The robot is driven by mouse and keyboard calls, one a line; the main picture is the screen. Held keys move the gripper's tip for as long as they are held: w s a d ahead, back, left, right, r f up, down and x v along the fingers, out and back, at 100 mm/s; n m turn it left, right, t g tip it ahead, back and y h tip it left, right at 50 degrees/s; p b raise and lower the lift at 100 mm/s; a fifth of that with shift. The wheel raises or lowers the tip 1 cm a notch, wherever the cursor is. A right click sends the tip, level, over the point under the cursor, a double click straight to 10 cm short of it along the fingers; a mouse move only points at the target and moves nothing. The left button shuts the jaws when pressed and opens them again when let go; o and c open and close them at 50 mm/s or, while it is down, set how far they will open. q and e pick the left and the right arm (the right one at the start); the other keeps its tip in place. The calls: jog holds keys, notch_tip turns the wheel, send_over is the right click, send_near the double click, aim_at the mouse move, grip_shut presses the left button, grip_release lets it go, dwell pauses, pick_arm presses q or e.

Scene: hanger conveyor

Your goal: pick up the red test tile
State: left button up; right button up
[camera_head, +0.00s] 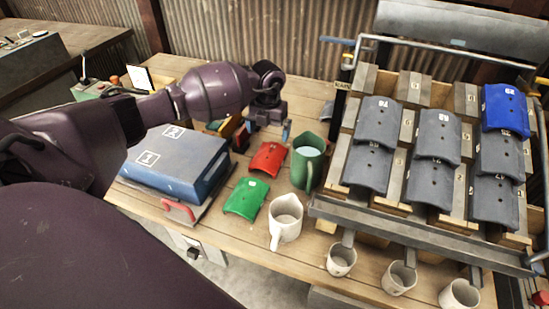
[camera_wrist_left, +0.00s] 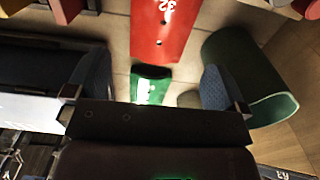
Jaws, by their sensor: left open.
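The red test tile (camera_head: 268,158) lies on the wooden bench in the head view, between the blue case and the green jug. It also shows at the top of the left wrist view (camera_wrist_left: 165,28), marked 32, with two dark holes. My left gripper (camera_head: 264,131) is open and empty, just behind the red tile in the head view. In the left wrist view its two fingers (camera_wrist_left: 152,85) stand wide apart, with the red tile beyond them and not between the pads. My right gripper is not in view.
A green tile (camera_head: 246,198) lies in front of the red one. A green jug (camera_head: 308,161) stands close on the right, a blue case (camera_head: 178,160) on the left. A white mug (camera_head: 285,218) stands nearer. A rack (camera_head: 350,205) of grey tiles, with one blue tile (camera_head: 505,108), fills the right.

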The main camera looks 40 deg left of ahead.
aim_at(269, 153)
pick_arm(q)
jog(key=shift+s+f, duration=0.1)
jog(key=shift+f, duration=0.4)
notch_tip(269, 153, down, 4)
jog(key=shift+f+b, duration=0.1)
jog(key=shift+b, duration=0.3)
jog(key=f, duration=0.4)
jog(key=shift+d+f+b, duration=0.2)
jog(key=shift+b, duration=0.2)
jog(key=shift+f, duration=0.3)
jog(key=c, duration=0.7)
jog(key=shift+r, duration=0.1)
